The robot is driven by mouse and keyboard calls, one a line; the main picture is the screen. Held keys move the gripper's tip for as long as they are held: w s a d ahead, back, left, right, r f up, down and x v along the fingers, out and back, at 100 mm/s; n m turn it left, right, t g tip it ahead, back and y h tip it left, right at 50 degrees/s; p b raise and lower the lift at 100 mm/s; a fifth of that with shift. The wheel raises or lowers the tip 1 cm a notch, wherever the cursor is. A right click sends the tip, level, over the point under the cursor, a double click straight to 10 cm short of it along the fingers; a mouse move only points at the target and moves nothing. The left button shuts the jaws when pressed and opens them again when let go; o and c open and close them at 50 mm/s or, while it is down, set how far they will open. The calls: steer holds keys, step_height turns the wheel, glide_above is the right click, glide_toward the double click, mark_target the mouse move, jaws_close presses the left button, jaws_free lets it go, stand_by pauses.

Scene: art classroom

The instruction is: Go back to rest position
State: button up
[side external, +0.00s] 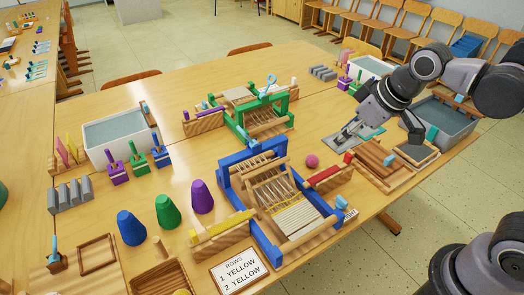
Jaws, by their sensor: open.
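My gripper (348,137) hangs low over the right part of the table, at the end of my dark arm that reaches in from the upper right. Its fingers are open, and I see nothing held between them. They are close above a small grey-green mat or tray (372,133); I cannot tell whether they touch it. My wrist hides part of the table behind it.
A blue loom (226,186) stands left of my gripper, with a green loom (284,107) behind it. A pink ball (312,161), wooden boards (374,164) and a grey water tub (455,122) are near. Yarn cones (203,197) stand front left.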

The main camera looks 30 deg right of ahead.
steer(key=s+d+f+m+t+h, duration=0.1)
steer(key=s+d+f+m, duration=0.2)
steer(key=s+d, duration=0.2)
steer(key=shift+f+m, duration=0.25)
steer(key=shift+m, duration=0.05)
steer(key=shift+w+d, duration=0.1)
stand_by(0.5)
